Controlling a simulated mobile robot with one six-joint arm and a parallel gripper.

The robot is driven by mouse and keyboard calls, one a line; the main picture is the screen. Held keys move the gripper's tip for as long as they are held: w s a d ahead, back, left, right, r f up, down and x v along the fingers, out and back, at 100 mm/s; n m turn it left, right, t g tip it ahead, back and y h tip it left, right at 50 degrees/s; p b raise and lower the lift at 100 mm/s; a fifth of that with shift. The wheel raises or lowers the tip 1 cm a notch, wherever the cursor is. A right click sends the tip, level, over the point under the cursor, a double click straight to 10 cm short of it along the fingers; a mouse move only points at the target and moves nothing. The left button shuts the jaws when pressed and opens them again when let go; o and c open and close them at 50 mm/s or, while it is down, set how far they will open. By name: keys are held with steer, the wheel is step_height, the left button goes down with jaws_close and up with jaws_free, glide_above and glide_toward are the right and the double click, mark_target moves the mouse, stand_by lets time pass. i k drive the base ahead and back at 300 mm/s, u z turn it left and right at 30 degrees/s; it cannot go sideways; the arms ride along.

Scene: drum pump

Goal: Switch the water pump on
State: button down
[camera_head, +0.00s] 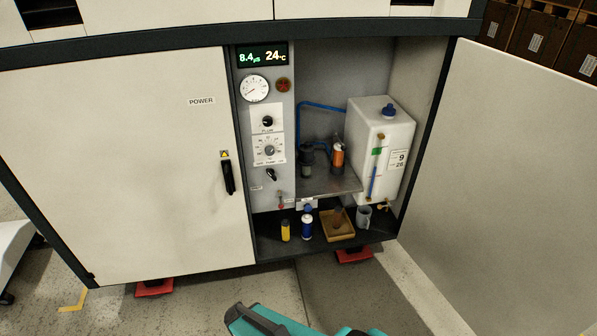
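The water unit stands in the open right half of a cabinet. Its grey control panel (262,190) carries a lit display (262,57), a round gauge (254,88) and an orange-red lamp (283,85). Below are a small black knob (267,121), a larger pale dial (269,150), a black switch (271,174) and a small red-tipped lever (281,201). Their labels are too small to read surely. A dark and orange pump-like unit (338,157) sits on the metal shelf with blue tubing (318,105). My gripper is not in view; only teal and dark parts of mine show at the bottom.
The left door (130,160), marked POWER, is shut; the right door (520,170) stands wide open. A white tank (378,145) stands right of the shelf. Below are a yellow bottle (285,230), a blue-white bottle (307,226), a box (337,225) and a mug (364,217). Floor in front is clear.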

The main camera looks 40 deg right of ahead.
mark_target(271, 173)
steer(key=z, duration=0.85)
steer(key=k, duration=1)
steer(key=i, duration=0.8)
steer(key=z, duration=0.05)
